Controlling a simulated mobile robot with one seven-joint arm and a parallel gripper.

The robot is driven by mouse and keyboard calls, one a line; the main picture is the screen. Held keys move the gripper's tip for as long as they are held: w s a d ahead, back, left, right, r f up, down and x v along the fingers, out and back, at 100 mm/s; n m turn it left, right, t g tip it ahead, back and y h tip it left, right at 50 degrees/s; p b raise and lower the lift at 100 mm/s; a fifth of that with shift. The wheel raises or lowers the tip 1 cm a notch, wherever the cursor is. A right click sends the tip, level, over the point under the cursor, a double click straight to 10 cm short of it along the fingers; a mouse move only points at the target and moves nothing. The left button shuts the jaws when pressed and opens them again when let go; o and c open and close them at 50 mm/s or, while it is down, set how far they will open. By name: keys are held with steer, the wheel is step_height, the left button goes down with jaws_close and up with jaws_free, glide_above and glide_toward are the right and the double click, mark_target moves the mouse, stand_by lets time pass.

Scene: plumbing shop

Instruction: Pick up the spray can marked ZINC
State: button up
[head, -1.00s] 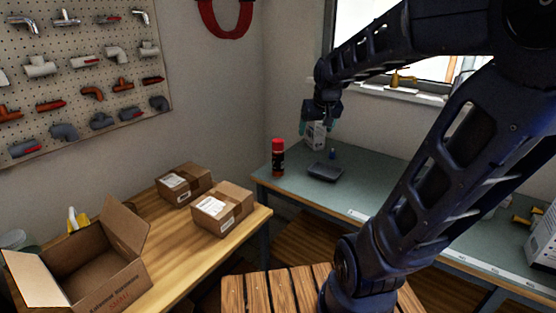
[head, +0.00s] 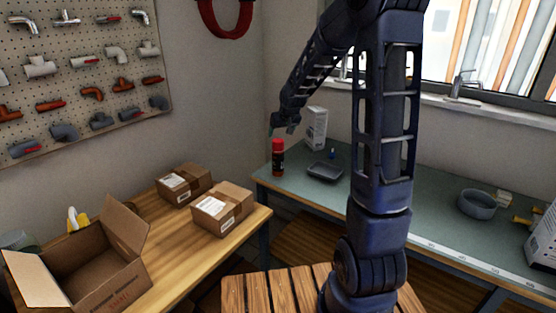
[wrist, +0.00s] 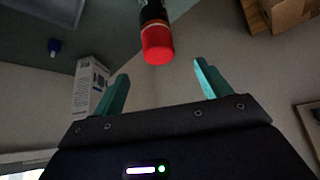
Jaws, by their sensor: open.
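A dark spray can with a red cap (head: 278,158) stands upright at the left end of the grey-green bench. Its label is too small to read, so I cannot tell whether it says ZINC. In the head view my gripper (head: 273,131) is just above the can, tilted downward. In the wrist view the red cap (wrist: 157,45) lies between and beyond the two teal fingers of my gripper (wrist: 161,74). The fingers are apart and empty, and I see no contact with the can.
A white box (head: 317,128), a small blue item (head: 333,154) and a dark tray (head: 325,172) are right of the can. A round grey bowl (head: 477,204) is farther right. Cardboard boxes (head: 222,208) are on the wooden table. Bench around the can's front is clear.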

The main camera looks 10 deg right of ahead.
mark_target(278, 140)
steer(key=x, duration=0.5)
steer(key=shift+w+a+f, duration=0.1)
steer(key=shift+w+f, duration=0.05)
steer(key=shift+w, duration=0.05)
steer(key=shift+x, duration=2.8)
steer(key=c, duration=1.6)
steer(key=shift+o, duration=0.2)
